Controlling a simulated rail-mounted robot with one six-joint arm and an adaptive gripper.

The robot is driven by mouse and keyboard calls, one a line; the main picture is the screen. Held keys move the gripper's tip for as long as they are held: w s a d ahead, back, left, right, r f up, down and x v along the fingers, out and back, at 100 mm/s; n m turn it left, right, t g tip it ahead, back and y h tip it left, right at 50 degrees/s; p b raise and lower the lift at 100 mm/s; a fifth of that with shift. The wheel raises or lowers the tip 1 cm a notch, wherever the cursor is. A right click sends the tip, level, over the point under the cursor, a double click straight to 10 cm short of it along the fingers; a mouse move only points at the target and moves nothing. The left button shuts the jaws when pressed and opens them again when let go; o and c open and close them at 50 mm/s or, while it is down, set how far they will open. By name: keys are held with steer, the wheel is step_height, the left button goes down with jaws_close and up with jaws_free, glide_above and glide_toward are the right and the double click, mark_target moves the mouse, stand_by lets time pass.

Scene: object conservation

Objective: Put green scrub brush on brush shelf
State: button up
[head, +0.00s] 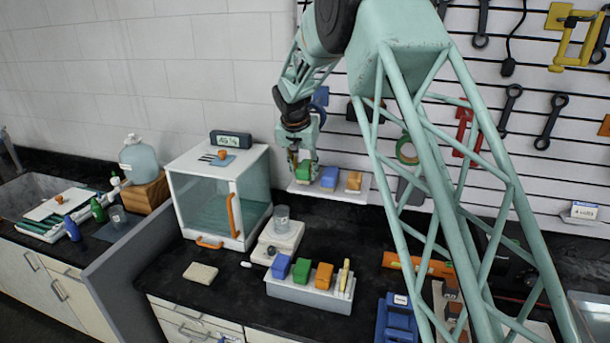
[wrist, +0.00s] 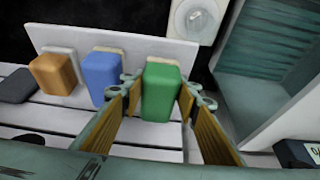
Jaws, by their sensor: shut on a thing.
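My gripper (head: 303,165) is shut on a green scrub brush (head: 303,171), with one finger on each side of it. In the wrist view the green brush (wrist: 160,92) sits between the yellow-brown finger pads. It is at one end of the white brush shelf (head: 340,193) on the wall, in line with a blue brush (head: 329,177) and an orange brush (head: 354,181). The shelf also shows in the wrist view (wrist: 140,42). The green brush looks upright and at shelf level; I cannot tell whether its base touches the shelf.
On the counter below, a grey caddy (head: 305,293) holds another blue, green and orange brush. A white scale with a glass beaker (head: 282,217) and a glass-fronted cabinet (head: 205,200) stand left of it. Tools hang on the slatted wall to the right.

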steer(key=shift+w, duration=0.35)
steer(key=shift+f, duration=0.7)
steer(key=shift+s+f, duration=0.1)
steer(key=shift+f, duration=0.1)
steer(key=o, duration=0.6)
steer(key=shift+r, duration=0.2)
steer(key=shift+r, duration=0.15)
steer(key=d+v, duration=0.1)
steer(key=v, duration=1)
steer(key=shift+s+a+r, duration=0.2)
steer(key=shift+a+r, duration=0.05)
steer(key=shift+a, duration=0.2)
